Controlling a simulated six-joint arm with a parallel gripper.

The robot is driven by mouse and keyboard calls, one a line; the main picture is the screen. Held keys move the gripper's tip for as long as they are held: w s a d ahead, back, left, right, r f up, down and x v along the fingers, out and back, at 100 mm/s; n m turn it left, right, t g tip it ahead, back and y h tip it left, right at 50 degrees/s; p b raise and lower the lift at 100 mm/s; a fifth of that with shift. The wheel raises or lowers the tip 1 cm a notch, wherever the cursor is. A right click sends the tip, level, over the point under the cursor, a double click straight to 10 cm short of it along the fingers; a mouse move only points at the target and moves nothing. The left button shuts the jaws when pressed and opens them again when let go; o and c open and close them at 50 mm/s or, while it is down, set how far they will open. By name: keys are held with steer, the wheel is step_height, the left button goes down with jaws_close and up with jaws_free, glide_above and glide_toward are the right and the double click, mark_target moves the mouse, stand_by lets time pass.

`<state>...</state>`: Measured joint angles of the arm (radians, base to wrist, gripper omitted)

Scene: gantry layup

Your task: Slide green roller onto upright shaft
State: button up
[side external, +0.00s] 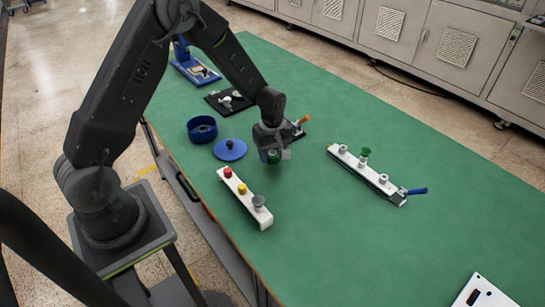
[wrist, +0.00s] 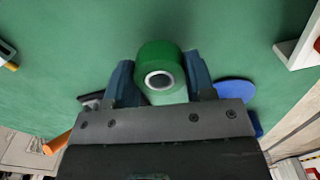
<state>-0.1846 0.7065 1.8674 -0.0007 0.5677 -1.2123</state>
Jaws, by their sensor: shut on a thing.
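My gripper (side external: 271,157) is shut on the green roller (wrist: 160,70), which shows end-on between the blue-grey fingers in the wrist view, with a light bore in its end. In the side view the held roller (side external: 273,156) hangs above the table, between two white racks. The left white rack (side external: 240,190) carries a red roller (side external: 228,172), a yellow roller (side external: 242,188) and a grey one (side external: 258,201). I cannot tell which upright shaft is meant.
A blue round container (side external: 202,129) and a blue disc (side external: 230,150) lie left of my gripper. A black tray (side external: 228,103) and a blue fixture (side external: 195,72) stand farther back. A white plate (side external: 481,291) lies at the front right. The green table (side external: 350,240) is clear between the racks.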

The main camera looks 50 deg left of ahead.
step_height(320, 180, up, 2)
steer(key=shift+r, duration=0.1)
steer(key=s+a+r, duration=0.6)
steer(key=a+r, duration=0.1)
steer(key=a, duration=0.2)
steer(key=w+a, duration=0.1)
steer(key=w, duration=0.4)
steer(key=w+a+r, duration=0.1)
steer(key=w+a, duration=0.1)
steer(key=w, duration=0.4)
steer(key=w+a+r, duration=0.1)
steer(key=w+a, duration=0.1)
steer(key=w, duration=0.3)
steer(key=shift+w+r, duration=0.15)
steer(key=shift+r, duration=0.1)
steer(key=shift+f, duration=2.9)
steer(key=shift+f, duration=3.05)
steer(key=o, duration=1)
